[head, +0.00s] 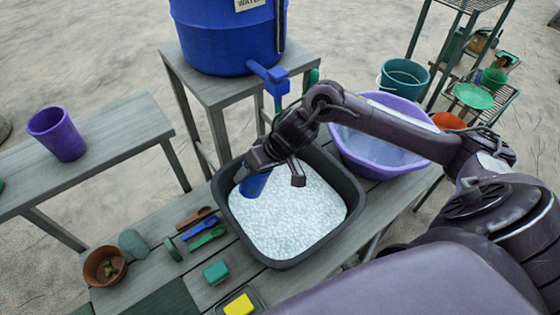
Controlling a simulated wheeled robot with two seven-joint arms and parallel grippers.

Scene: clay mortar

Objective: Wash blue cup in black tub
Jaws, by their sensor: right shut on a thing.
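The black tub (355,213) stands on the grey wooden table and is full of white suds. The blue cup (254,185) is at the tub's left side, tilted, with its lower part at the suds. My right gripper (272,174) is shut on the blue cup and covers its upper part. Whether the cup's lower end is under the foam is hard to tell. My left gripper is not in view.
A lilac basin (375,165) stands right behind the tub. A blue water barrel (225,35) with a tap (270,77) is behind. A purple cup (57,134) stands on the left bench. Spoons (205,238), a green sponge (216,272) and a yellow sponge (239,305) lie in front.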

